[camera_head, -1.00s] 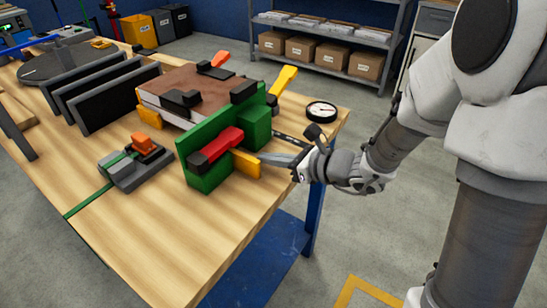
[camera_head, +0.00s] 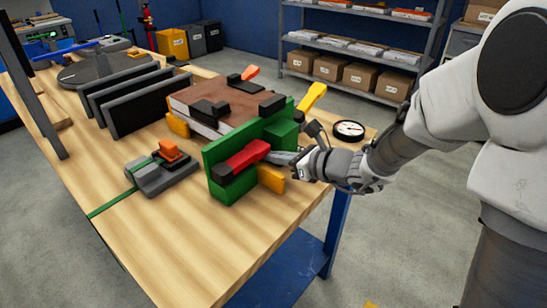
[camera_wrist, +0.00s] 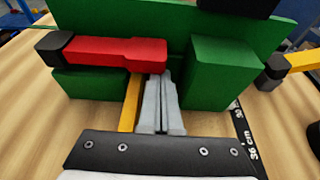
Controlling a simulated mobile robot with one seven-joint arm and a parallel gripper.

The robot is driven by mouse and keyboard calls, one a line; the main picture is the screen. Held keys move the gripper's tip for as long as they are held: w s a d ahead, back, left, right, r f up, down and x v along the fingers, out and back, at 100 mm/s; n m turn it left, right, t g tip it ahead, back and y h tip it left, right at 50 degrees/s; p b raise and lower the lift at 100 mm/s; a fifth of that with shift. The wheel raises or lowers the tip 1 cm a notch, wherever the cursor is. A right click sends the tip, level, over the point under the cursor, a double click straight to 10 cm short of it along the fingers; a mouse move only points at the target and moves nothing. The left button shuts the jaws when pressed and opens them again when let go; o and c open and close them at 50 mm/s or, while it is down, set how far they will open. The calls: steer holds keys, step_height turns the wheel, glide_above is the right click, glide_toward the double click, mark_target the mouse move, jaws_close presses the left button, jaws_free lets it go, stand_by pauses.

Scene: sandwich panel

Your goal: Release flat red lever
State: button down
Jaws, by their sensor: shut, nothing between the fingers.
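The flat red lever (camera_head: 246,158) lies along the front face of the green bracket (camera_head: 228,192), with a black block at its left end. It also shows in the wrist view (camera_wrist: 115,52). My gripper (camera_head: 279,156) is shut and empty. In the wrist view its fingertips (camera_wrist: 165,76) are at the right end of the red lever, close to its edge; I cannot tell whether they touch. A yellow-orange bar (camera_head: 270,178) sits below the lever, just left of the fingers in the wrist view.
A green block (camera_wrist: 219,72) stands close right of my fingers. The brown-topped panel stack (camera_head: 222,98) is behind the bracket. A yellow lever (camera_head: 312,96) sticks up at the right, near a round gauge (camera_head: 348,130). The front of the wooden table (camera_head: 190,240) is clear.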

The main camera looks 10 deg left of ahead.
mark_target(271, 135)
steer(key=shift+r+n+t+b, duration=0.3)
steer(key=shift+r+n+b, duration=0.5)
steer(key=shift+b, duration=0.45)
steer(key=r, duration=0.4)
steer(key=shift+s+a+h+p, duration=0.15)
steer(key=shift+s+h+p, duration=0.05)
steer(key=shift+h+p, duration=0.1)
steer(key=shift+a+r, duration=0.1)
steer(key=shift+r, duration=0.15)
